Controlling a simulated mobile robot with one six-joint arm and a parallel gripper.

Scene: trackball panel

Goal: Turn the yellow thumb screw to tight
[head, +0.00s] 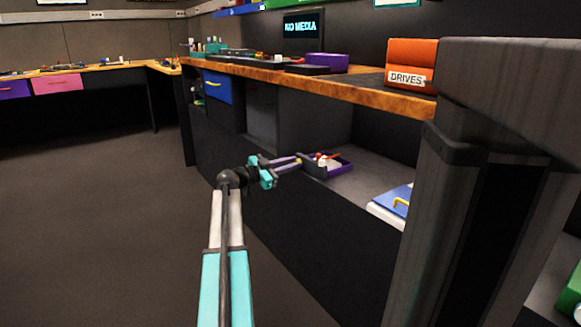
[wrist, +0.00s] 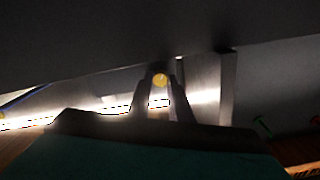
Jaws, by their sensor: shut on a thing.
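The yellow thumb screw (wrist: 160,80) shows as a small round yellow head between my fingertips in the wrist view. In the head view it is a tiny yellow spot (head: 299,161) at the end of my gripper (head: 295,163). My gripper also shows in the wrist view (wrist: 160,84), its two dark fingers close on either side of the screw, shut on it. The screw is by a small dark grey block (head: 313,168) on the lower shelf's front edge. Any tight mark is not visible, and the screw's turn cannot be read.
A purple tray (head: 346,169) with red and white items sits just right of the grey block, inside the open lower shelf (head: 360,188). A blue-and-white case (head: 393,205) lies further right. The wooden worktop (head: 365,92) overhangs above. The floor (head: 110,210) at left is clear.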

